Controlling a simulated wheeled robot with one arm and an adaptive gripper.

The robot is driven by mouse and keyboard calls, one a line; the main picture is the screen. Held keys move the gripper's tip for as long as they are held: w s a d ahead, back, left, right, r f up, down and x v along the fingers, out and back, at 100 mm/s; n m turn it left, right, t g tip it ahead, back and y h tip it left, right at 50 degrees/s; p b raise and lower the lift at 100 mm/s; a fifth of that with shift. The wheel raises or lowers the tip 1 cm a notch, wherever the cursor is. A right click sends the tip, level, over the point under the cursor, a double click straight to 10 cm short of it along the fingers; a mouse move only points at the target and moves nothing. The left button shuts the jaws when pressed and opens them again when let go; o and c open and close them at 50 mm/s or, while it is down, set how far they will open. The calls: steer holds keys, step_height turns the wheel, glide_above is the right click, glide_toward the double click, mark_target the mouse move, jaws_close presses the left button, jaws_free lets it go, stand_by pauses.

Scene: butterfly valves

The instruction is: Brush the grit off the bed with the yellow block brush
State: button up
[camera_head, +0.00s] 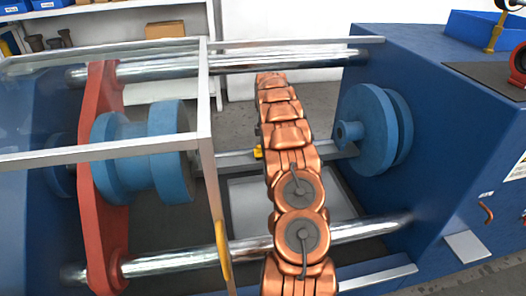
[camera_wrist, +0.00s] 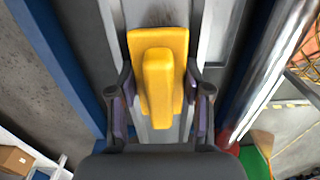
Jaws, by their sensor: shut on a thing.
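The yellow block brush (camera_wrist: 158,70) is between the fingers of my gripper (camera_wrist: 160,90) in the wrist view, and the gripper is shut on its raised grip. In the head view only a small yellow piece of the brush (camera_head: 258,152) shows at the left side of my copper arm. The arm hides the gripper there. The bed (camera_head: 236,160) is a grey metal rail running between the two blue flanged ends. It also shows under the brush in the wrist view (camera_wrist: 136,14). I cannot tell whether the brush touches it. I cannot make out any grit.
Polished round bars cross behind (camera_head: 290,60) and in front (camera_head: 250,246) of the bed. A clear guard with a metal frame (camera_head: 206,140) and a red plate (camera_head: 100,170) stand left. A blue flange (camera_head: 372,130) and the blue housing (camera_head: 440,120) stand right.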

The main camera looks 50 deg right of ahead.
mark_target(249, 159)
steer(key=shift+s+d+p, duration=0.15)
steer(key=shift+s+d, duration=0.65)
steer(key=shift+d, duration=0.25)
steer(key=shift+s+d+p, duration=0.1)
steer(key=shift+s+d, duration=0.7)
steer(key=shift+d, duration=0.25)
steer(key=shift+s+d+p, duration=0.15)
steer(key=shift+s+d, duration=0.65)
steer(key=shift+d, duration=0.25)
steer(key=shift+a+f, duration=0.1)
steer(key=shift+w+a+b, duration=0.1)
steer(key=shift+w+a, duration=1.45)
steer(key=shift+a, duration=0.45)
steer(key=shift+w+a+b, duration=0.15)
steer(key=shift+w+a, duration=1.35)
steer(key=shift+a, duration=0.5)
steer(key=shift+w+a+b, duration=0.1)
steer(key=shift+w+a, duration=1.45)
steer(key=shift+a, duration=0.45)
